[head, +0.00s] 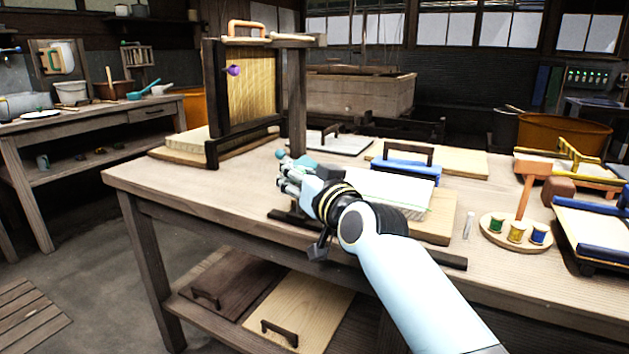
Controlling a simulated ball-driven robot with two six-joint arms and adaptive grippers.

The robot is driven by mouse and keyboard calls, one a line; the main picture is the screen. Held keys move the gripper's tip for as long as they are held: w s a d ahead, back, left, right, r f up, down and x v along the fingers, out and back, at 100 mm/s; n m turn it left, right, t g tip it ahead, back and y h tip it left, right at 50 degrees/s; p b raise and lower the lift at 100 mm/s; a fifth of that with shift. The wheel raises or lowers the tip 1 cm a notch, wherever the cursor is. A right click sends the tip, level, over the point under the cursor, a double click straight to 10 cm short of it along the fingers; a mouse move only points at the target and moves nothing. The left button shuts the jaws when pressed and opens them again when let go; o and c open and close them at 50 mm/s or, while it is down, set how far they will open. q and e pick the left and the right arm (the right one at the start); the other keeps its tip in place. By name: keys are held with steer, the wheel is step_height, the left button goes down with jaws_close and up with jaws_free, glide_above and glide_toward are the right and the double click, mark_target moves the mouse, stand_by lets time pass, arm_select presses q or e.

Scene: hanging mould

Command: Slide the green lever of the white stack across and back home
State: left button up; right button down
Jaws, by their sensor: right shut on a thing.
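The white stack (392,188) lies on a pale wooden board on the long workbench, partly behind my right arm. My right gripper (287,172) is at the stack's left end and is shut. A dark rail (452,261) runs along the front of the stack. My left gripper is not in view.
A framed screen (252,88) with a purple piece stands upright at the left of the bench (145,185). A blue block (405,172) with a dark handle sits behind the stack. A round tray (497,232) with spools stands to the right.

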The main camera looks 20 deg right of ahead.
steer(key=shift+w+a+f, duration=0.4)
steer(key=shift+w+a, duration=0.05)
steer(key=shift+a, duration=0.2)
steer(key=shift+w+a, duration=0.1)
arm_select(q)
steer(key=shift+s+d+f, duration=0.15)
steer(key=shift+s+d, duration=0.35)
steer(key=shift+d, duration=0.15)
arm_select(e)
steer(key=c, duration=1.5)
jaws_free()
steer(key=shift+a, duration=0.15)
steer(key=shift+o, duration=1.3)
steer(key=shift+a+r, duration=0.1)
steer(key=shift+r, duration=0.05)
steer(key=shift+o, duration=1.3)
steer(key=shift+r, duration=0.1)
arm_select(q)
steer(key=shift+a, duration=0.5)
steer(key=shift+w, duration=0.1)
arm_select(e)
steer(key=shift+r, duration=0.1)
